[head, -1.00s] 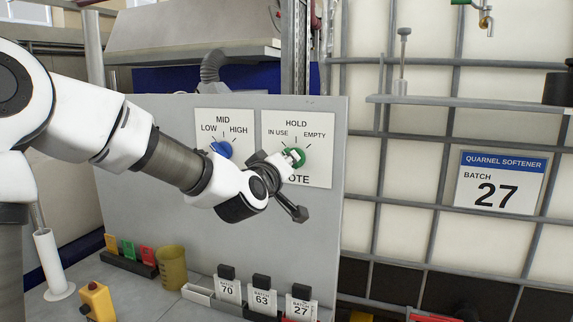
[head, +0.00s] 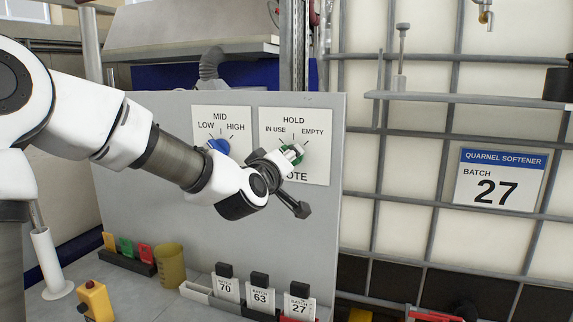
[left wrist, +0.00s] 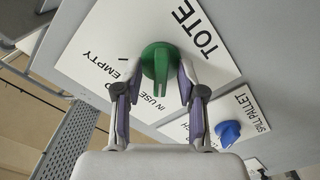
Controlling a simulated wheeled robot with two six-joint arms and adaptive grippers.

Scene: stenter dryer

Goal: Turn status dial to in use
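The green status dial (left wrist: 158,65) sits on the white TOTE plate (left wrist: 95,45) with IN USE, HOLD and EMPTY marks; it also shows in the head view, partly covered. In the left wrist view its raised grip bar runs up and down the picture, lower end towards the IN USE lettering; the exact setting is hard to tell. My left gripper (left wrist: 160,82) has its fingers apart, one each side of the bar, with gaps visible. In the head view my left gripper (head: 291,154) is right at the dial and hides part of it. My right gripper is not in view.
A blue dial (head: 219,147) on its own plate is close to the left; it also shows in the left wrist view (left wrist: 228,133). Below the grey panel (head: 170,220) stand batch cards (head: 261,296), a yellow cup (head: 170,264) and coloured tags (head: 126,248).

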